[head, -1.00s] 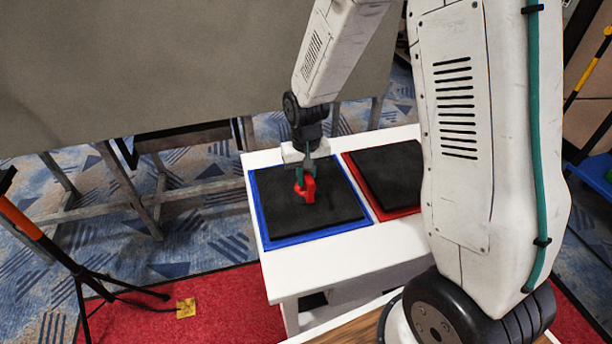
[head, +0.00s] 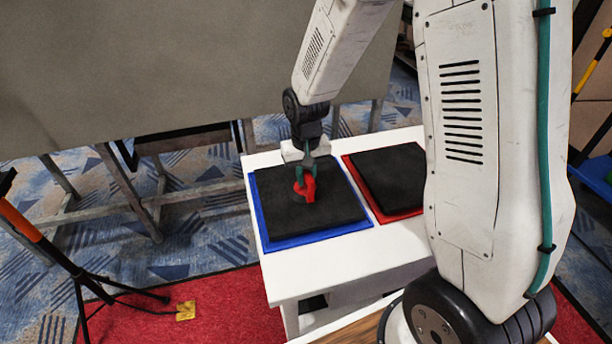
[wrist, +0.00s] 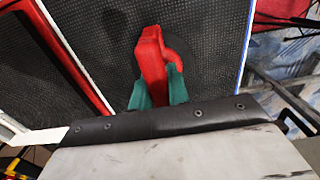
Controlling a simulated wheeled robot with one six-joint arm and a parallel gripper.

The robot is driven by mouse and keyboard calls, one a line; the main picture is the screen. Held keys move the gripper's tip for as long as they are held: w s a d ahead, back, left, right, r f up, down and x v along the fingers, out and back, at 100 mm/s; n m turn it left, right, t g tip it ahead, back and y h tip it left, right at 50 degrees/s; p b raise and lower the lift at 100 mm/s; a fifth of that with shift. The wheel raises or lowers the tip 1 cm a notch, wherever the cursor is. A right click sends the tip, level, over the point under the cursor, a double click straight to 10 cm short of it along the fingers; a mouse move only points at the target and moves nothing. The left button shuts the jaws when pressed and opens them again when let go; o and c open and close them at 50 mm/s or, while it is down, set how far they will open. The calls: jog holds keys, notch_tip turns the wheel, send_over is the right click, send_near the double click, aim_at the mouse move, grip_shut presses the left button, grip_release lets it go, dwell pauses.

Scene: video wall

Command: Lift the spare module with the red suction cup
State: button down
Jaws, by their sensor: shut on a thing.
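The red suction cup (head: 305,187) stands on a black square module lying on the blue mat (head: 262,232) on the white table. My gripper (head: 307,172), with green fingers, is shut on the red cup's handle. In the wrist view the red suction cup (wrist: 152,60) sits between the green fingers (wrist: 157,90), its dark round base against the textured module (wrist: 205,85). The module in the head view (head: 335,205) appears to lie flat on the blue mat; I cannot tell any gap under it.
A second black module (head: 395,172) lies on a red mat (head: 360,188) to the right on the white table (head: 330,276). A large grey panel (head: 150,70) on a metal frame stands behind. An orange and black stand (head: 35,228) is at left.

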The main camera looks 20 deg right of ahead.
jog(key=shift+r, duration=0.2)
jog(key=shift+r, duration=3.35)
jog(key=shift+w, duration=0.1)
